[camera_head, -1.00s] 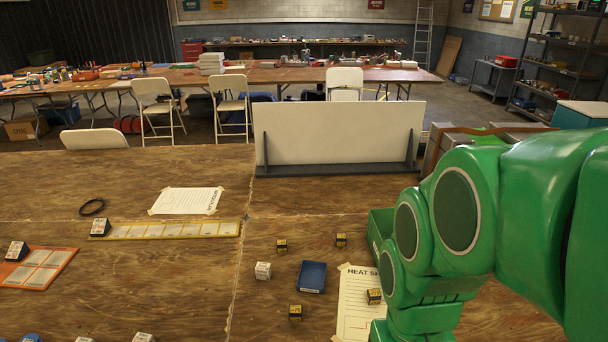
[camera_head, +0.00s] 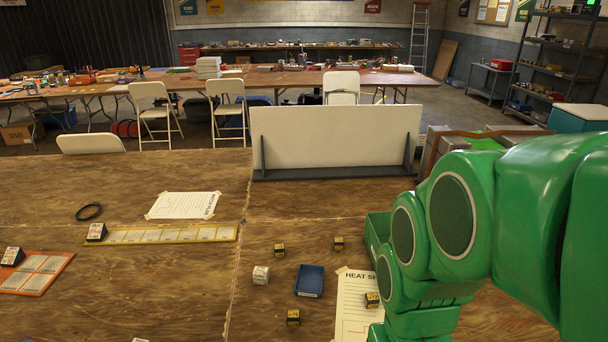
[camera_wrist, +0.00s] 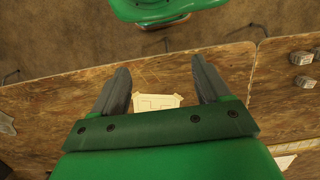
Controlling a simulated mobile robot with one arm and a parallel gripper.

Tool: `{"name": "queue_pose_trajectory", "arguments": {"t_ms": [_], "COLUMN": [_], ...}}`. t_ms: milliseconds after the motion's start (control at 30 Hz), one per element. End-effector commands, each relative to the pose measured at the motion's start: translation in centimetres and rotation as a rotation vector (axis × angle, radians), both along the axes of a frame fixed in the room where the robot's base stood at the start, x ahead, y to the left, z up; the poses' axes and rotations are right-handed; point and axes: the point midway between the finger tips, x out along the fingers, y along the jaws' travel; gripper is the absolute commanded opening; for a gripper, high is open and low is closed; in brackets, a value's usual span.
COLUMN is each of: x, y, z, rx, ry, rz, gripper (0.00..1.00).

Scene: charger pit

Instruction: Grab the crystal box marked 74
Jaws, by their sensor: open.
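In the head view, several small boxes stand on the wooden table. Dark-and-yellow boxes are at the back left (camera_head: 279,250), back right (camera_head: 338,243), front (camera_head: 293,317) and on the heat sheet (camera_head: 372,300). A white box (camera_head: 261,275) stands left of a blue tray (camera_head: 310,281). Their markings are too small to read, so I cannot tell which is 74. My gripper (camera_wrist: 163,82) shows in the wrist view, open and empty, with its fingers wide apart above the table. My green arm hides the table's right part in the head view.
A green bin (camera_head: 376,236) is partly behind my arm. A white upright panel (camera_head: 336,136) stands at the table's back. A yellow strip (camera_head: 170,234), a taped sheet (camera_head: 184,205), a black ring (camera_head: 89,212) and an orange card (camera_head: 35,273) lie to the left.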

Motion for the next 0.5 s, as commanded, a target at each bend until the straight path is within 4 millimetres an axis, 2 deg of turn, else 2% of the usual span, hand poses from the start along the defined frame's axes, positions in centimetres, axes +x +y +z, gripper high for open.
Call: {"name": "queue_pose_trajectory", "arguments": {"t_ms": [333, 433, 500], "x": [0.3, 1.6, 3.2], "y": [0.0, -0.1, -0.1], "z": [-0.1, -0.4, -0.8], "rx": [0.000, -0.001, -0.001], "ry": [-0.003, -0.019, -0.046], "rz": [0.000, 0.001, 0.002], "gripper": [0.72, 0.72, 0.72]}}
